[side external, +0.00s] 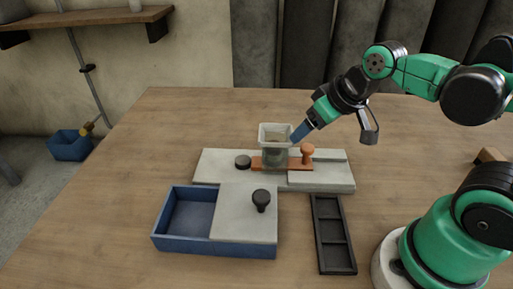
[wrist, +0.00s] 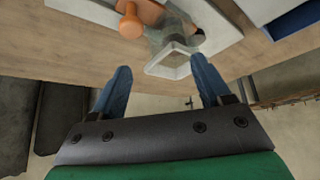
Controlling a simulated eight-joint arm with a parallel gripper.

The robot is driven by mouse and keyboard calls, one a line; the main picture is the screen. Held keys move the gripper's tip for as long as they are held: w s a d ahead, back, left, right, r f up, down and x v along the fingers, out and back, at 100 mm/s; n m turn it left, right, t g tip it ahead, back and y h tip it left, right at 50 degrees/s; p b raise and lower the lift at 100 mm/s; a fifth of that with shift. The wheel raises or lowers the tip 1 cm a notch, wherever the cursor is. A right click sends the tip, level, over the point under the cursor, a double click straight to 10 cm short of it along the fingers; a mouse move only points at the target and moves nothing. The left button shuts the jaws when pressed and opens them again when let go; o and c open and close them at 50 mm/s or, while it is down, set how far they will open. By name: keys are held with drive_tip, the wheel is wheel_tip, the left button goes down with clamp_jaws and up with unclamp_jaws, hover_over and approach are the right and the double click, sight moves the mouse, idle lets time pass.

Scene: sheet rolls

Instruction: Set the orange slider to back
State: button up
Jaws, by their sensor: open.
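The orange slider (side external: 274,163) is a flat strip with a round upright knob (side external: 307,152) at its right end. It lies on a pale grey panel (side external: 223,166), and a grey square-topped cup or funnel (side external: 276,138) stands over its middle. The knob also shows in the wrist view (wrist: 131,24), at the top. My gripper (side external: 294,139) is above the panel, close to the cup and the knob. In the wrist view its two blue fingers (wrist: 163,72) are apart, with the cup's rim (wrist: 170,62) beyond the gap. I see nothing held. Contact with the cup cannot be told.
In front is a blue box (side external: 167,222) with a grey lid (side external: 238,226) and a black knob (side external: 261,200). A black divided tray (side external: 332,236) lies to its right. A dark round knob (side external: 243,162) sits on the panel. The table's left side is clear.

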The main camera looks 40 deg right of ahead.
sight(309, 147)
drive_tip(key=shift+g, duration=0.8)
drive_tip(key=shift+w+d+f, duration=0.25)
drive_tip(key=shift+d+f, duration=0.3)
drive_tip(key=shift+f, duration=0.55)
drive_tip(key=shift+w+d+f, duration=0.3)
drive_tip(key=shift+d+f, duration=0.2)
drive_tip(key=shift+f, duration=0.6)
drive_tip(key=shift+w+d+f, duration=0.25)
drive_tip(key=shift+d+f, duration=0.3)
drive_tip(key=shift+f, duration=0.55)
clamp_jaws()
